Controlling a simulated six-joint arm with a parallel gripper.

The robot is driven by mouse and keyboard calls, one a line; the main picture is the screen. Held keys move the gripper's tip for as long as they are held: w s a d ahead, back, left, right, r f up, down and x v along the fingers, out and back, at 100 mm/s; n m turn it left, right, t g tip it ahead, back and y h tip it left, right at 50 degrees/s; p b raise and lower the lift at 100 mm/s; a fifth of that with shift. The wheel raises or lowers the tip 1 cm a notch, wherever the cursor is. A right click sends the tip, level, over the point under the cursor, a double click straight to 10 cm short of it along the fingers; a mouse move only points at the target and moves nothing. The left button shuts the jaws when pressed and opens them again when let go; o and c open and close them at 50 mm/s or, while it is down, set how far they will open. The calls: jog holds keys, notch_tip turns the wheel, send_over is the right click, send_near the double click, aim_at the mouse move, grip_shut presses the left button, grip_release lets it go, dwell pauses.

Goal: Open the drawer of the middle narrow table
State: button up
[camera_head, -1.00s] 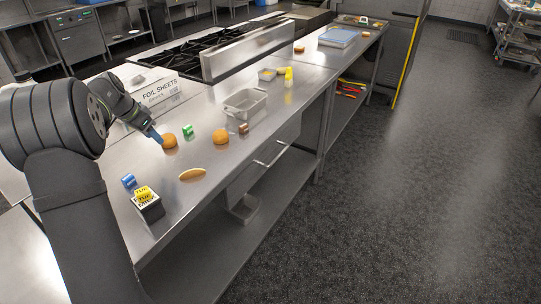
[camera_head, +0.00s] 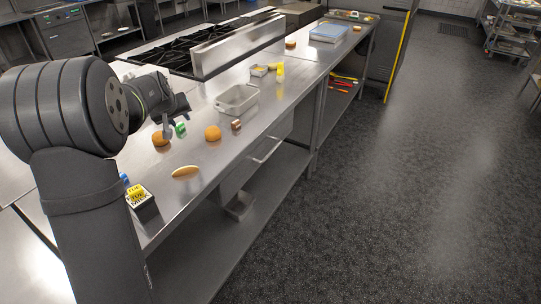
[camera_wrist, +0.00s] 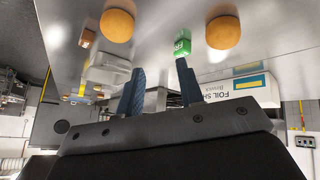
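The narrow steel table (camera_head: 213,187) stands in front of me with its food side up. Its drawer (camera_head: 243,172) is under the top on the right-facing front, with a bar handle (camera_head: 267,151). The drawer appears shut. My gripper (camera_head: 176,118) is above the tabletop near the buns, well to the left of the handle and apart from it. In the wrist view my gripper (camera_wrist: 160,82) has its two blue fingers spread with nothing between them that I can see held. The drawer and handle do not show clearly in the wrist view.
On the table are buns (camera_head: 213,132), a green box (camera_head: 180,129), a long roll (camera_head: 186,171), a metal pan (camera_head: 238,99) and a yellow-and-black box (camera_head: 139,195). A lower shelf (camera_head: 204,238) runs beneath. The floor at right is clear.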

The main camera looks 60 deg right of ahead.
jog(key=s+d+r+n+h, duration=0.1)
jog(key=s+d+n+h, duration=0.2)
jog(key=s+n, duration=0.4)
jog(key=s+d+r+n+t+h, duration=0.1)
jog(key=s+d+n+h, duration=0.2)
jog(key=s, duration=0.6)
jog(key=s+d+r+n+h, duration=0.1)
jog(key=s+d+n+h, duration=0.1)
jog(key=s+n, duration=0.6)
send_near(270, 155)
jog(key=shift+m+h, duration=0.3)
jog(key=x, duration=1)
jog(key=shift+f, duration=0.1)
grip_shut()
